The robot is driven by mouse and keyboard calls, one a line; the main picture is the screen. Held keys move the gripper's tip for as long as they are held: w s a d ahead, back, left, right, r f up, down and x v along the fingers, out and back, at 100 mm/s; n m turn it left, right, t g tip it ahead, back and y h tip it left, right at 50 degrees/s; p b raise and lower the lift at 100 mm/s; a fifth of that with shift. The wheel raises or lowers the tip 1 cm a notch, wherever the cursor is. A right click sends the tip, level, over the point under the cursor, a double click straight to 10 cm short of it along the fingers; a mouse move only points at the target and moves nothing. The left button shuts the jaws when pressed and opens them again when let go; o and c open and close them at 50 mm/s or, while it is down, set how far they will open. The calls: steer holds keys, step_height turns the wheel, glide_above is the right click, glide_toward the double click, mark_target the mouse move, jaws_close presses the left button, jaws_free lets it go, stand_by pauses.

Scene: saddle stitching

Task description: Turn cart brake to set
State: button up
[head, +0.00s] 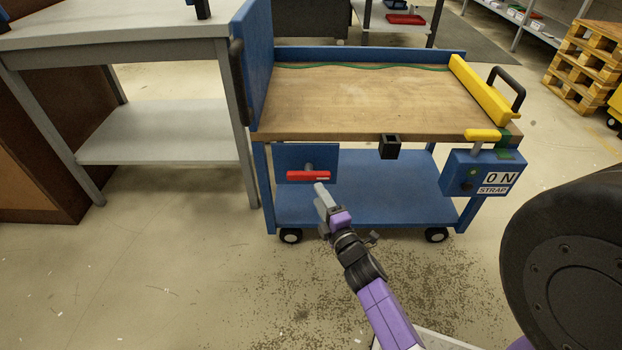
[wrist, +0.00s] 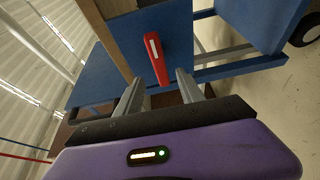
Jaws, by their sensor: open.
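The cart (head: 356,205) is a blue frame on casters with a wooden top. Its brake handle (head: 308,176) is a red bar on a blue plate (head: 290,160) at the cart's front left, lying level in the head view. In the wrist view the red handle (wrist: 157,60) stands ahead of my jaws, its near end close to the gap between the fingertips. My gripper (head: 321,192) is just below and right of the handle in the head view. In the wrist view my gripper (wrist: 158,85) is open, with one finger on each side. I cannot tell whether a finger touches the handle.
A grey table (head: 120,38) stands close on the left. The cart carries a yellow bar (head: 482,88) and a blue control box (head: 484,174) reading "ON" and "STRAP" at its right. A black bracket (head: 390,148) juts from the front edge. The floor before the cart is clear.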

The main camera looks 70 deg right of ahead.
mark_target(310, 178)
steer(key=x, duration=0.8)
steer(key=shift+d, duration=0.15)
steer(key=shift+b, duration=0.3)
jaws_close()
